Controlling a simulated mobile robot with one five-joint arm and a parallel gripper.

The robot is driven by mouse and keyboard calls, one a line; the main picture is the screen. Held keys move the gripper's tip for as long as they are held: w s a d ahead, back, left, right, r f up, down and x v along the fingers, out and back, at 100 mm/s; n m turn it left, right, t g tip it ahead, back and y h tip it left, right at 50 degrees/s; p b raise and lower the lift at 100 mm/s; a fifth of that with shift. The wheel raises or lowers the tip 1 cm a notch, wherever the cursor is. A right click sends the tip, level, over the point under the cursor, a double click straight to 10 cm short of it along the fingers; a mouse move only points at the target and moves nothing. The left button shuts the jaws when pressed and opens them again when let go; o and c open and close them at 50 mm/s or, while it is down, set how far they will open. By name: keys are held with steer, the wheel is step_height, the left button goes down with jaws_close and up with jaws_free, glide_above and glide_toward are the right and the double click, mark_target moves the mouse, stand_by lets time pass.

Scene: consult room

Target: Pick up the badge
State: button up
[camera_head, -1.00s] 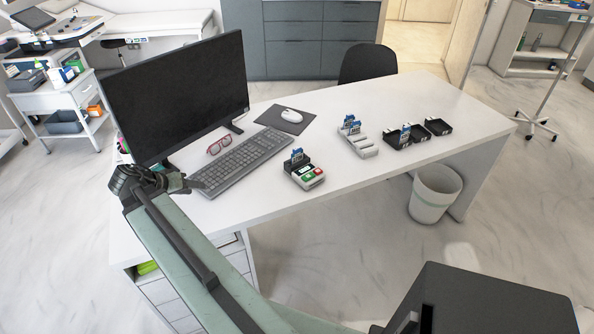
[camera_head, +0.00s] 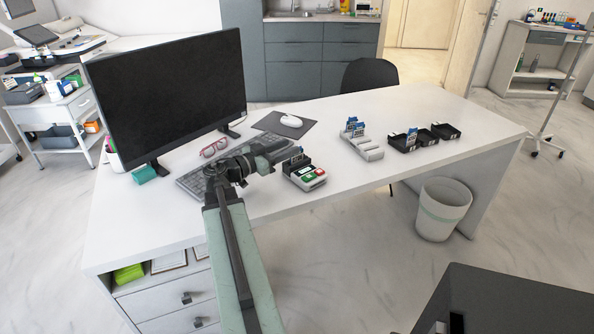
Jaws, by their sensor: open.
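Small blue-and-white cards that look like badges stand upright in several holders on the desk. One card (camera_head: 295,157) is in the dark slot of a terminal with red and green buttons (camera_head: 306,178). Others (camera_head: 354,125) stand in a light slotted holder (camera_head: 369,150), and one (camera_head: 411,138) stands in a black tray (camera_head: 400,148). I cannot tell which is the badge meant. My gripper (camera_head: 280,152) is above the desk, just left of the terminal's card in the picture, open and empty as far as I see. Its fingertips are small, and contact with the card cannot be told.
A large monitor (camera_head: 170,95), a keyboard (camera_head: 195,182) partly behind my arm, pink glasses (camera_head: 213,148) and a mouse (camera_head: 291,121) are on the desk. A bin (camera_head: 443,210) stands on the floor. The desk's right end is clear.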

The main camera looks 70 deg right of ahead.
mark_target(301, 146)
step_height(301, 146, down, 3)
steer(key=shift+f+b, duration=0.1)
steer(key=shift+b, duration=0.6)
steer(key=shift+s+d+r+p, duration=0.35)
steer(key=shift+d+r, duration=0.05)
steer(key=shift+d, duration=0.15)
steer(key=shift+s+d+r+p, duration=0.3)
steer(key=shift+d+r+p, duration=0.05)
steer(key=shift+d, duration=0.2)
steer(key=x, duration=0.5)
jaws_close()
